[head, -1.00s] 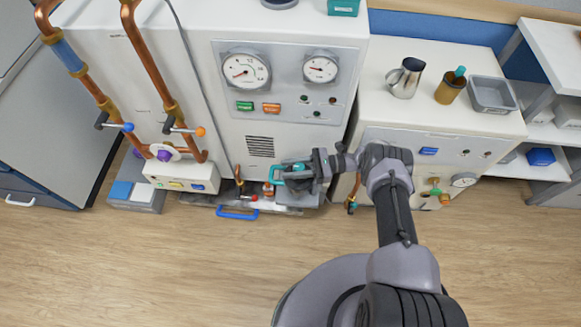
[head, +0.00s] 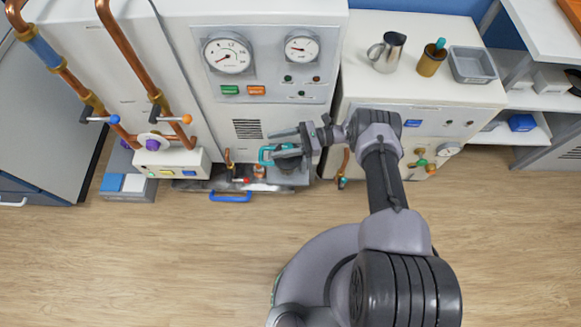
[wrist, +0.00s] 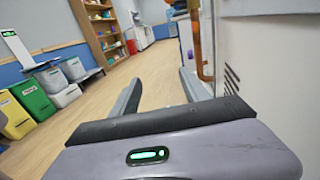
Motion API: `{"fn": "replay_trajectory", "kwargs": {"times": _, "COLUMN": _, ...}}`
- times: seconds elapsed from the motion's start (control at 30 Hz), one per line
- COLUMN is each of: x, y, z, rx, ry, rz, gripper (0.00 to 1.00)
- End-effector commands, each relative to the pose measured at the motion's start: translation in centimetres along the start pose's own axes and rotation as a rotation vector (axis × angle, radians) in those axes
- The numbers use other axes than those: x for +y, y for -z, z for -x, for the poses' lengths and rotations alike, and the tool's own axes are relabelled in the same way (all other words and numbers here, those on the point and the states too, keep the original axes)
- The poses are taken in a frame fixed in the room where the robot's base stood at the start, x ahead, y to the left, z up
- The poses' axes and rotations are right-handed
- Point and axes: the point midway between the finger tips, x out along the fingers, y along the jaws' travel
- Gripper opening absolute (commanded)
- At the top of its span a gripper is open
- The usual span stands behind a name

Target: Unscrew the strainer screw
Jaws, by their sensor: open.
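I cannot tell for sure whether this is the strainer screw. My gripper (head: 282,142) is just above and to the right of it, pointing left along the cabinet front, and partly covers the grey part behind. In the wrist view my gripper (wrist: 160,90) has its two fingers spread with nothing between them. The fitting does not show in the wrist view.
The white cabinet (head: 245,105) with gauges stands close beside my gripper. Copper pipes (head: 130,60) and a valve box (head: 171,168) are at left. A blue handle (head: 230,196) sticks out low at the front. The wood floor (head: 150,260) in front is clear.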

Motion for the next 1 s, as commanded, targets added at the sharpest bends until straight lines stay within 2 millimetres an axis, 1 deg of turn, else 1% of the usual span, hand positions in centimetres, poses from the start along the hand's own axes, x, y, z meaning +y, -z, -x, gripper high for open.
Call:
{"fn": "replay_trajectory", "kwargs": {"times": 0.03, "x": 1.0, "y": -1.6, "z": 0.2, "rx": -0.001, "ry": 0.002, "rz": -0.006, "gripper": 0.54}}
{"fn": "replay_trajectory", "kwargs": {"times": 0.3, "x": 10.1, "y": -2.2, "z": 1.7, "rx": -0.002, "ry": 0.003, "rz": -0.005, "gripper": 0.54}}
{"fn": "replay_trajectory", "kwargs": {"times": 0.4, "x": 12.7, "y": -2.2, "z": 2.1, "rx": -0.002, "ry": 0.003, "rz": -0.004, "gripper": 0.54}}
{"fn": "replay_trajectory", "kwargs": {"times": 0.5, "x": 14.5, "y": -2.1, "z": 2.4, "rx": -0.001, "ry": 0.003, "rz": -0.002, "gripper": 0.54}}
{"fn": "replay_trajectory", "kwargs": {"times": 0.6, "x": 15.5, "y": -2.0, "z": 2.6, "rx": 0.000, "ry": 0.002, "rz": -0.001, "gripper": 0.54}}
{"fn": "replay_trajectory", "kwargs": {"times": 0.73, "x": 15.9, "y": -1.9, "z": 2.6, "rx": 0.000, "ry": 0.000, "rz": 0.001, "gripper": 0.54}}
{"fn": "replay_trajectory", "kwargs": {"times": 0.93, "x": 15.7, "y": -1.9, "z": 2.6, "rx": 0.002, "ry": 0.001, "rz": -0.001, "gripper": 0.54}}
{"fn": "replay_trajectory", "kwargs": {"times": 0.97, "x": 15.5, "y": -1.9, "z": 2.7, "rx": 0.006, "ry": 0.006, "rz": -0.005, "gripper": 0.54}}
{"fn": "replay_trajectory", "kwargs": {"times": 1.0, "x": 14.8, "y": -2.1, "z": 2.8, "rx": 0.019, "ry": 0.019, "rz": -0.018, "gripper": 0.54}}
